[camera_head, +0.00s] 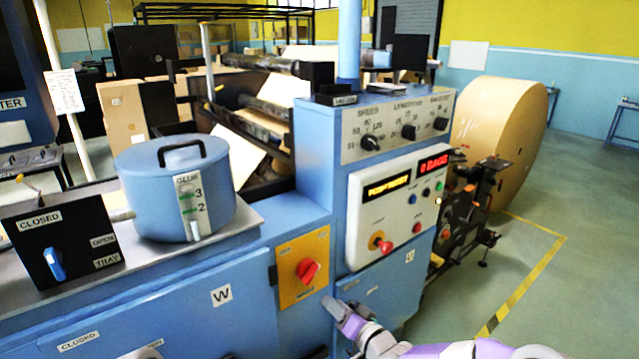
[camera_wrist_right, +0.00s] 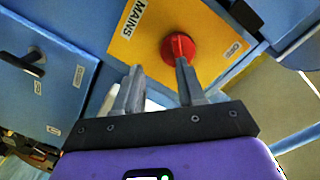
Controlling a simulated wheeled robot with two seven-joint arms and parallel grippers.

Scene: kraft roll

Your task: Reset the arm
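My right gripper (camera_head: 341,308) is low in the head view, in front of the blue machine cabinet and just below and right of the red rotary knob (camera_head: 307,270) on its yellow plate (camera_head: 291,284). In the right wrist view the gripper (camera_wrist_right: 157,82) has its two fingers apart with nothing held between them. One fingertip overlaps the red knob (camera_wrist_right: 178,47) in that picture; I cannot tell whether they touch. The yellow plate, marked MAINS, shows behind the fingers. My right arm (camera_head: 440,347) comes in from the lower right. My left gripper is not in view.
A control panel (camera_head: 393,203) with buttons and displays is above the gripper. A blue glue pot (camera_head: 160,196) and a black open/closed switch box (camera_head: 60,243) stand at left. A large kraft roll (camera_head: 500,135) is at back right. Floor (camera_head: 575,270) at right is clear.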

